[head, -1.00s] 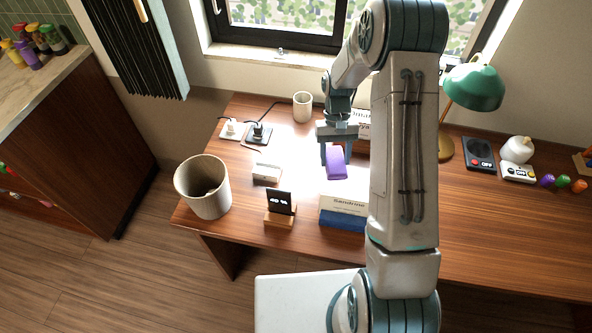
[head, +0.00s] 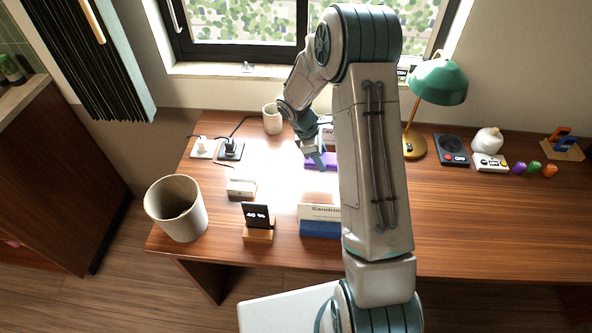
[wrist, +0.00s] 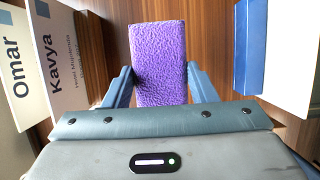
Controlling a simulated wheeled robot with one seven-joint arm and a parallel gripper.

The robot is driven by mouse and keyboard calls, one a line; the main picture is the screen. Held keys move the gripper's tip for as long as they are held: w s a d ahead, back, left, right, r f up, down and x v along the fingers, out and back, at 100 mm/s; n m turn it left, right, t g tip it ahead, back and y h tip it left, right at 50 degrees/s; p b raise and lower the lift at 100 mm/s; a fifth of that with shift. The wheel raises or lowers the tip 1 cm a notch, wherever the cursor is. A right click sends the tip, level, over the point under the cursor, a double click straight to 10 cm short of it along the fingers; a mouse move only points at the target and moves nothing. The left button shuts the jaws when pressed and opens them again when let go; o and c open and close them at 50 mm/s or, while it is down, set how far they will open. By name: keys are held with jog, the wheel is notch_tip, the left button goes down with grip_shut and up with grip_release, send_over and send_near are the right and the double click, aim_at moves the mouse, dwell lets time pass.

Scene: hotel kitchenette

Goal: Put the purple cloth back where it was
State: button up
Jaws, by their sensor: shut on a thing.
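The purple cloth (wrist: 158,62) is a folded, textured rectangle between the fingers of my gripper (wrist: 161,88) in the wrist view. My gripper is shut on it by its long sides. In the head view the cloth (head: 318,161) shows as a purple strip low over the desk under my gripper (head: 320,165), partly hidden by the fingers and arm. I cannot tell whether it touches the desk.
Name cards reading Omar (wrist: 18,65) and Kavya (wrist: 68,55) stand left of the cloth in the wrist view. A blue-based Sandrine sign (head: 320,228), a cup (head: 272,119), a small white box (head: 241,188) and a bin (head: 177,209) are around. The desk's right front (head: 480,225) is clear.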

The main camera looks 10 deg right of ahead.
jog(key=w+a+f, duration=0.1)
jog(key=a, duration=0.1)
jog(key=w+a+f+p, duration=0.1)
jog(key=a+f, duration=0.1)
jog(key=w+a+f, duration=0.1)
jog(key=a, duration=0.2)
jog(key=shift+w+f+p, duration=0.3)
jog(key=shift+f, duration=0.05)
jog(key=shift+f+p, duration=0.6)
jog(key=shift+f, duration=1.4)
jog(key=shift+d+f, duration=0.1)
jog(key=shift+f, duration=0.05)
jog(key=o, duration=1)
